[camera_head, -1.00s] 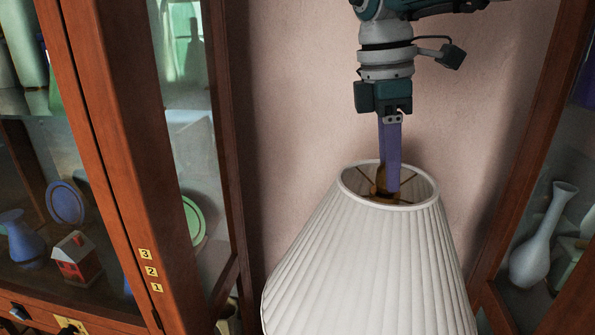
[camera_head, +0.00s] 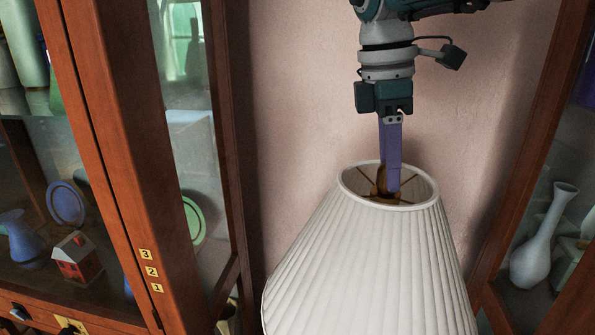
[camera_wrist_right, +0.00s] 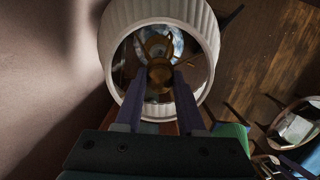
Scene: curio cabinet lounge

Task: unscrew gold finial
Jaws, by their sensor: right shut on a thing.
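The white pleated lampshade (camera_head: 372,262) stands upright between two cabinets, with its top opening facing up. The gold finial (camera_head: 381,183) sits at the middle of that opening, where thin spokes meet, and is partly hidden by a finger. My right gripper (camera_head: 389,190) points straight down into the opening with its purple fingers shut on the finial. In the right wrist view the finial (camera_wrist_right: 160,74) shows between the two fingertips (camera_wrist_right: 161,82), inside the shade's round rim (camera_wrist_right: 112,55).
A glass-fronted wooden cabinet (camera_head: 115,150) stands at the left, holding a blue plate (camera_head: 66,204) and a small red house (camera_head: 77,259). Another cabinet at the right holds a pale vase (camera_head: 537,250). The pink wall (camera_head: 300,90) is close behind the shade.

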